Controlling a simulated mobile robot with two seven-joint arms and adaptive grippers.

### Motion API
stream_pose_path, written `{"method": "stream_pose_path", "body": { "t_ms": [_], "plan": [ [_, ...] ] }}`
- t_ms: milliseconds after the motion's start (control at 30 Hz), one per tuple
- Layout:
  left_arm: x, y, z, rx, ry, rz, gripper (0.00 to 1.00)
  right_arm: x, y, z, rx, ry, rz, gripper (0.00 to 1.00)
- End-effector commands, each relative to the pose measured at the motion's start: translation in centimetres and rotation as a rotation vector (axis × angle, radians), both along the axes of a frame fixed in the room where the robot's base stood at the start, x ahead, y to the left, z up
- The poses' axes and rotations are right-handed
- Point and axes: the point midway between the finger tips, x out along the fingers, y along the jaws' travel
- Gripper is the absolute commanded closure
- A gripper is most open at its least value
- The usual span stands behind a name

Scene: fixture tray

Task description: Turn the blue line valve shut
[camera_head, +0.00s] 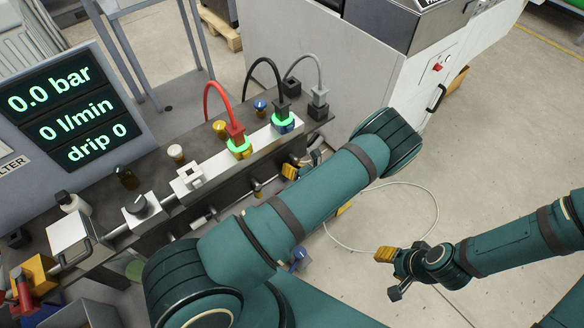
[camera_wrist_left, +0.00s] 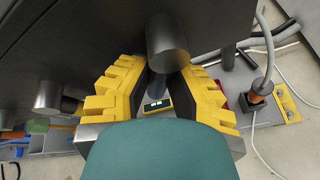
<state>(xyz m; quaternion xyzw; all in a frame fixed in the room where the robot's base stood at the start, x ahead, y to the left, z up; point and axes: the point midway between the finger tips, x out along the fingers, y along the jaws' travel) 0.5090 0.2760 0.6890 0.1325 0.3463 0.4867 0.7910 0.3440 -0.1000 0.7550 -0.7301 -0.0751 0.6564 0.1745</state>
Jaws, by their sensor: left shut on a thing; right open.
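My left gripper (camera_head: 292,170) is largely hidden behind my own arm in the head view, at the bench's front face. In the left wrist view its yellow jaws (camera_wrist_left: 163,95) are shut on a grey metal cylinder (camera_wrist_left: 168,45) that sticks out of the dark front face. Whether this cylinder belongs to the blue line valve cannot be told. A blue part (camera_head: 299,257) shows low beside my arm; what it is cannot be told. My right gripper (camera_head: 390,273) is open and empty above the floor.
The display (camera_head: 70,110) reads 0.0 bar, 0 l/min, drip 0. Red (camera_head: 235,132) and black (camera_head: 281,113) hose plugs stand on the bench, with green-lit rings below. Another metal stub (camera_wrist_left: 48,97) sticks out to the left. A white cable (camera_head: 437,215) loops over open floor.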

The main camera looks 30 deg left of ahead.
Motion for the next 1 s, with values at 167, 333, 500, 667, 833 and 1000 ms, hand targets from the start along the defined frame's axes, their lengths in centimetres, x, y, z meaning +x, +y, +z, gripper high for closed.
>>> {"method": "stream_pose_path", "body": {
  "t_ms": [167, 333, 500, 667, 833, 1000],
  "plan": [
    [-0.3, 0.4, 0.4, 0.065, 0.151, 0.005, 1.0, 0.1, 0.0, -0.3, 0.0, -0.001, 0.0, 0.53],
    [-0.7, 0.5, 0.8, 0.128, 0.301, 0.005, 1.0, 0.1, 0.0, -0.6, 0.0, -0.003, -0.001, 0.53],
    [-0.9, 0.6, 1.2, 0.189, 0.451, 0.005, 1.0, 0.2, 0.0, -1.0, 0.0, -0.004, -0.001, 0.53],
    [-1.1, 0.7, 1.6, 0.247, 0.586, 0.006, 1.0, 0.3, 0.0, -1.4, -0.001, -0.006, -0.001, 0.53],
    [-1.2, 0.7, 2.1, 0.298, 0.712, 0.005, 1.0, 0.3, 0.0, -1.8, -0.001, -0.008, -0.002, 0.53],
    [-1.2, 0.7, 2.4, 0.339, 0.81, 0.004, 1.0, 0.4, -0.1, -2.1, -0.002, -0.009, -0.003, 0.53]
  ]
}}
